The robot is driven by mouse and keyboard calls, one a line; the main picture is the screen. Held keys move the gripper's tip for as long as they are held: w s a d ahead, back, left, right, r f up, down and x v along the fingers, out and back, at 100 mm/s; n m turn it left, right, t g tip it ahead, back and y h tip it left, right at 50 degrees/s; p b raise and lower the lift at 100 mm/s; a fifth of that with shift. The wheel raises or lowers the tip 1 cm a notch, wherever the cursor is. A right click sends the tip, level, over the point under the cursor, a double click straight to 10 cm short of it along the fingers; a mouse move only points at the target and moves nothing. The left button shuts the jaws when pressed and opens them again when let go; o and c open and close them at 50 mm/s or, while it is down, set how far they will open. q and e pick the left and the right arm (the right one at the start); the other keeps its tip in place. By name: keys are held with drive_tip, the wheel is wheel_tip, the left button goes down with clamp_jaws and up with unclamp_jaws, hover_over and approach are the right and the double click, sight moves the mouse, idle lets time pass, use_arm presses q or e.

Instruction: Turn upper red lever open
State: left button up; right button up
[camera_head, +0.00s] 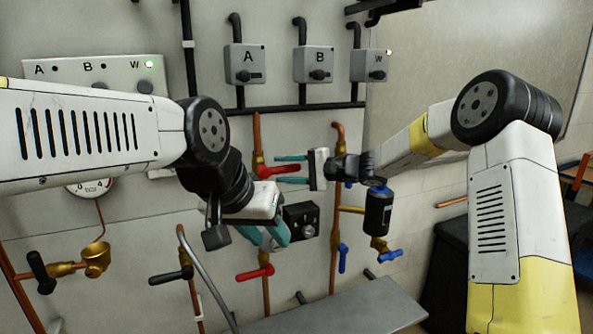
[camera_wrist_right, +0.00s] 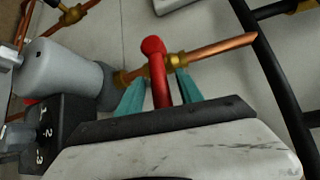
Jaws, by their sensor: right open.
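The upper red lever (camera_head: 278,169) sits on the upright copper pipe and points right, across the pipe. My right gripper (camera_head: 277,169) reaches it from the right. Its two teal fingers are apart, one above and one below the lever. In the right wrist view the red lever (camera_wrist_right: 157,75) lies between the spread fingers (camera_wrist_right: 160,95), with gaps beside it. My left gripper (camera_head: 264,238) is lower, in front of the black box, with its teal fingers apart and nothing seen between them.
A lower red lever (camera_head: 255,272) sits below my left gripper. Blue levers (camera_head: 343,258) are to the right. A black box with a knob (camera_head: 301,221) is between the pipes. Switch boxes A (camera_head: 246,64), B and W are above. A grey bench (camera_head: 340,312) is below.

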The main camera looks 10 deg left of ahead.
clamp_jaws()
idle(1.3)
